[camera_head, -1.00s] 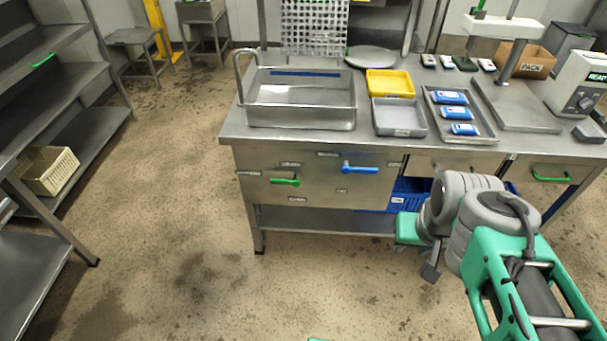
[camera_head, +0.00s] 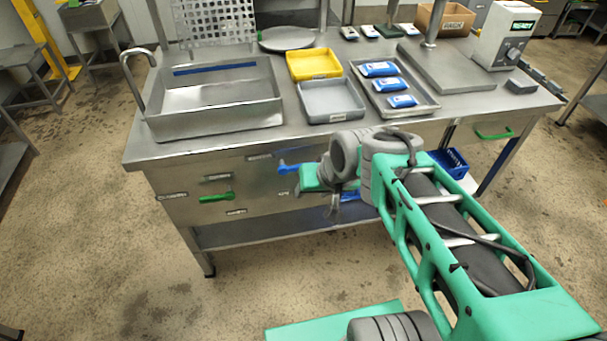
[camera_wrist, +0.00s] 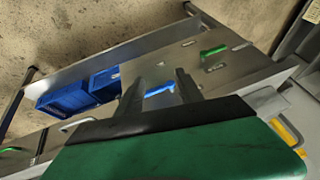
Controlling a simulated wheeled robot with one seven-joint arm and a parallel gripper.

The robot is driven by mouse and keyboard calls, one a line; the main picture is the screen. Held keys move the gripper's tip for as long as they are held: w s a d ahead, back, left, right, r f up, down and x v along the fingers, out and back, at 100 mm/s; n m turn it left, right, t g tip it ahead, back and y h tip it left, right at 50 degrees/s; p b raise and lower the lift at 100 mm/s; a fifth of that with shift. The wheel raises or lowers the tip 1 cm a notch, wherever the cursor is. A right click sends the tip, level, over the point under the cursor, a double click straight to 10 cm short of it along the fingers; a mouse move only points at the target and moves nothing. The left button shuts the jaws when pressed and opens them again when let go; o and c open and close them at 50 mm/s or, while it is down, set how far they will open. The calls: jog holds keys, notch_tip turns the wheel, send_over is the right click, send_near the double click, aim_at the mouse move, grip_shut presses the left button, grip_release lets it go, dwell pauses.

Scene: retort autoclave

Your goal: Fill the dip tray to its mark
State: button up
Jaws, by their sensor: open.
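The dip tray (camera_head: 215,118) appears to be the deep steel basin at the table's left, with a bent spout pipe (camera_head: 135,75) at its left corner. A blue stripe (camera_head: 215,68) runs along its inner back wall; I cannot tell whether it holds liquid. A blue lever (camera_head: 289,168) and a green lever (camera_head: 216,197) sit on the front panel below. My gripper (camera_wrist: 160,78) is open and empty, in front of the panel. In the wrist view the blue lever (camera_wrist: 158,91) shows between the fingers, not visibly gripped. The fingertips are unclear in the head view.
A yellow tray (camera_head: 314,64), a grey tray (camera_head: 331,100) and a steel tray with blue packs (camera_head: 380,69) stand right of the basin. Blue crates (camera_wrist: 68,97) sit on the lower shelf. A green drawer handle (camera_head: 495,133) is at right.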

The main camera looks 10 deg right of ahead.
jog(key=w+f+m+t+y+b, duration=0.45)
jog(key=w+f+b, duration=0.55)
jog(key=f+b, duration=0.4)
jog(key=w+d+f+m+t+b, duration=0.3)
jog(key=w+d+m+t+b, duration=0.25)
jog(key=m+t+b, duration=0.35)
jog(key=w, duration=0.2)
jog(key=w+a+g+b, duration=0.1)
jog(key=w, duration=0.1)
jog(key=w+a+g, duration=0.1)
jog(key=w, duration=0.2)
jog(key=shift+r+n+b, duration=0.25)
jog(key=shift+n+b, duration=0.1)
jog(key=shift+b, duration=0.05)
grip_shut()
